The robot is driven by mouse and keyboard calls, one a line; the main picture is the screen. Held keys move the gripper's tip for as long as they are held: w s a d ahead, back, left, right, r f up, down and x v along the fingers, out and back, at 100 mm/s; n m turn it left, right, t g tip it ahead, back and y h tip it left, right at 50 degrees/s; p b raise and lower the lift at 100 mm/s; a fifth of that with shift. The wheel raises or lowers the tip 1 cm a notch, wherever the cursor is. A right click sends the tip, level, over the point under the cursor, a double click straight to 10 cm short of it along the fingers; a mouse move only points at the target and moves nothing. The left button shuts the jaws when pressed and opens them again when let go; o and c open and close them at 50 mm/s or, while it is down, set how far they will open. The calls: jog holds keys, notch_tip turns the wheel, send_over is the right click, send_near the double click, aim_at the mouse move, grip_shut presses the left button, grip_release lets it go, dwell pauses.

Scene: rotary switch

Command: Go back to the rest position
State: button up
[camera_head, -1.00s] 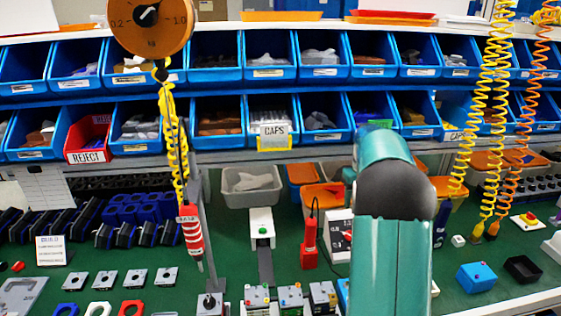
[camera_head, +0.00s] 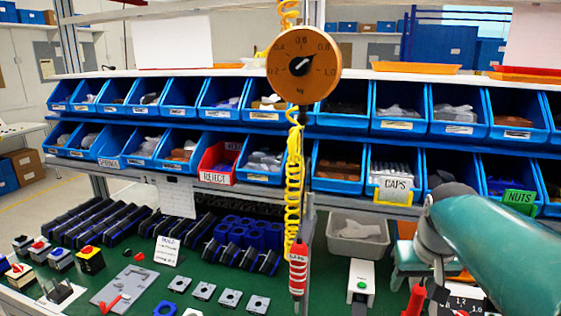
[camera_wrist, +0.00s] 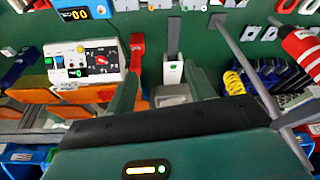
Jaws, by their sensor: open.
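My gripper (camera_wrist: 163,88) is open in the wrist view, its two teal fingers apart with nothing held between them. A white control box with a red rotary knob (camera_wrist: 100,58) and small buttons lies to the left of the fingers, apart from them. In the head view, my teal arm reaches in from the right, and part of the gripper shows below the wrist joint; its fingertips are not clear there. Several small switch boxes stand at the far left, including a yellow-sided one with a red knob (camera_head: 90,260).
A round orange dial scale (camera_head: 304,64) hangs above the bench with a yellow coiled cord. A red-handled tool (camera_head: 298,270) hangs below it. Blue bins (camera_head: 345,168) line the back. A grey bin (camera_head: 357,238) and white device (camera_head: 361,282) stand near my arm.

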jog(key=s+a+f+n+t, duration=0.1)
jog(key=s+a+f, duration=0.3)
jog(key=s+a, duration=0.6)
jog(key=shift+s+a+t+y, duration=0.25)
jog(key=shift+s+t, duration=0.25)
jog(key=shift+s, duration=1.25)
